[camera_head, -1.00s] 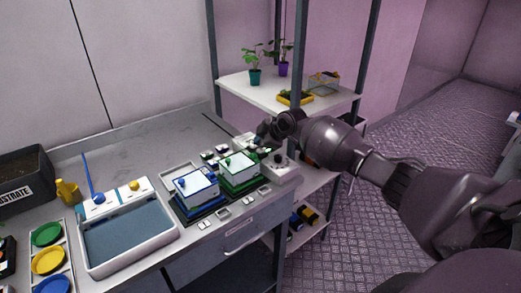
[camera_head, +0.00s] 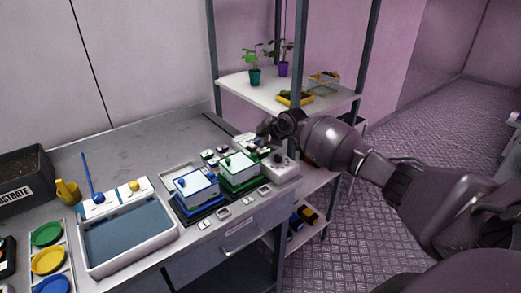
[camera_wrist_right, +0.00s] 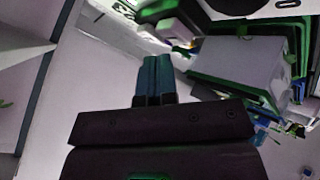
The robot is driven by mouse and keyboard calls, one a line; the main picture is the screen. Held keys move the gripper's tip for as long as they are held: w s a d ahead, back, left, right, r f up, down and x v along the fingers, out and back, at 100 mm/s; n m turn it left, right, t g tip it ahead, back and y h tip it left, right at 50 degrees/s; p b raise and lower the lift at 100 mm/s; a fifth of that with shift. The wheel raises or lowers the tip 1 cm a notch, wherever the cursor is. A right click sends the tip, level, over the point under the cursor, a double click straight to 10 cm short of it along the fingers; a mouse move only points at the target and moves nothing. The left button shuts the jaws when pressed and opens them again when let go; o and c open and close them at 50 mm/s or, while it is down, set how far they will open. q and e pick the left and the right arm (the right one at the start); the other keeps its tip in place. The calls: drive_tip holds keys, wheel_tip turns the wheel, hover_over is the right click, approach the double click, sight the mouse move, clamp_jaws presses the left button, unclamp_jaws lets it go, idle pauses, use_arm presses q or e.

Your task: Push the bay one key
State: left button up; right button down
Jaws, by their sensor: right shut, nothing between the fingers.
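A white control box (camera_head: 281,169) with a dark knob stands at the bench's right end, beside the green-based unit (camera_head: 239,173). The blue-based unit (camera_head: 195,188) sits to its left. Small keys (camera_head: 221,213) lie along the bench front and more small dark-topped keys (camera_head: 209,154) lie behind the units; I cannot tell which is bay one's. My right gripper (camera_head: 263,134) hovers over the back of the control box area, shut and empty. Its closed teal fingers also show in the right wrist view (camera_wrist_right: 157,65), near a white box with green edges (camera_wrist_right: 236,66). My left gripper is not visible.
A shelf (camera_head: 262,91) with potted plants and a yellow tray stands behind the right arm; its post rises close to the gripper. A basin (camera_head: 130,262), coloured discs (camera_head: 47,260) and a substrate box (camera_head: 22,180) fill the left bench. The bench back is clear.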

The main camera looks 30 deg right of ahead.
sight(260, 150)
drive_tip(key=shift+f, duration=0.65)
idle(0.4)
drive_tip(key=shift+r, duration=0.7)
wheel_tip(260, 150, up, 6)
drive_tip(key=p, duration=0.4)
idle(0.4)
idle(0.4)
